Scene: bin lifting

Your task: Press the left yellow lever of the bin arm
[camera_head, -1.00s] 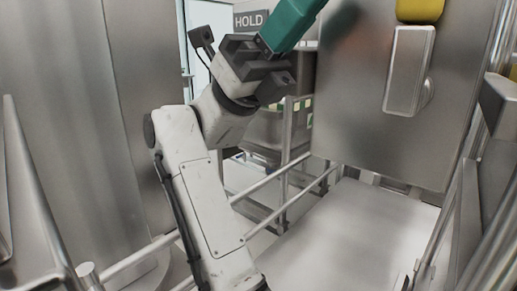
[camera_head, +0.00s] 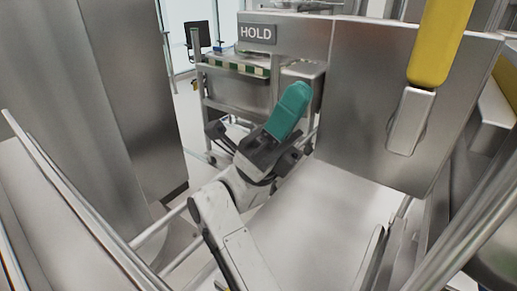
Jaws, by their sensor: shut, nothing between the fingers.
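A long yellow lever (camera_head: 441,42) stands tilted at the upper right, above a metal block (camera_head: 410,121) on the face of a steel panel (camera_head: 362,88). A second yellow piece (camera_head: 507,80) shows partly at the right edge. My gripper (camera_head: 296,93), with teal fingers, is near the middle of the view, left of the lever and lower in the picture. Its fingers are together, pointing up and right, with nothing seen between them. A clear gap shows between the gripper and the lever in the picture. The top of the lever is cut off by the frame.
A "HOLD" sign (camera_head: 257,33) is on the panel's left part. A wheeled metal cart (camera_head: 240,88) stands behind my gripper. A tall steel cabinet (camera_head: 120,90) is at left. Metal rails (camera_head: 455,215) run at right. A pale flat surface (camera_head: 320,225) below the panel is clear.

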